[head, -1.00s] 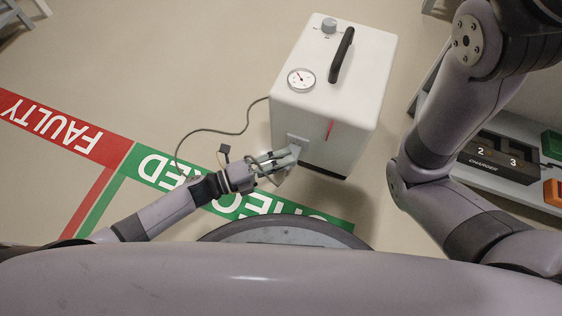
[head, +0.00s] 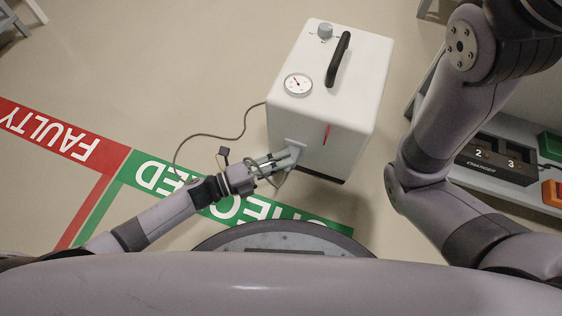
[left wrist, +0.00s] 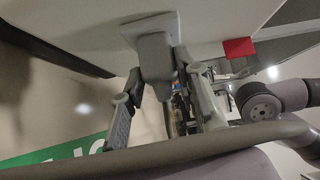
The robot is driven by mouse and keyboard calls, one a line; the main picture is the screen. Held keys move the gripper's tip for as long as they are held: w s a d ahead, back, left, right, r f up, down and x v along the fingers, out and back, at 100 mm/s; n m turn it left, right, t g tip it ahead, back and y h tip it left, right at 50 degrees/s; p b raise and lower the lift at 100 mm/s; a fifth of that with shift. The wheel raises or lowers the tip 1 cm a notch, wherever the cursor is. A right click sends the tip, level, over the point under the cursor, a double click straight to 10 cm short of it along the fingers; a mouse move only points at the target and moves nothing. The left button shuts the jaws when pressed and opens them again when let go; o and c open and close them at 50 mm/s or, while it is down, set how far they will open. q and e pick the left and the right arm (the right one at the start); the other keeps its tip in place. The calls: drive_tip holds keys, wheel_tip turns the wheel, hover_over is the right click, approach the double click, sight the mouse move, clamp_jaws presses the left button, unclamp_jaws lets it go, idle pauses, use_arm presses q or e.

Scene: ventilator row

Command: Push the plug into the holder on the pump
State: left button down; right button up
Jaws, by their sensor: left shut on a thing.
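The pump (head: 318,105) is a white box with a black handle, a dial and a red mark. A pale holder plate (head: 298,146) is on its side facing my left arm. My left gripper (head: 284,160) is at that plate, with its fingers closed in on a grey plug. In the left wrist view the plug (left wrist: 155,58) is a grey block between the fingertips, its far end against the pale plate (left wrist: 150,23). How deep it sits is hidden. My right gripper is out of view.
A dark cable (head: 215,136) runs from the pump's back across the floor towards my left arm. A charger (head: 497,158) on a low shelf stands at the right. Green and red tape (head: 115,155) marks the floor; open floor lies left of the pump.

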use_arm(q)
drive_tip(key=shift+w, duration=0.15)
drive_tip(key=c, duration=1.1)
unclamp_jaws()
drive_tip(key=v, duration=1.2)
drive_tip(key=shift+r, duration=0.1)
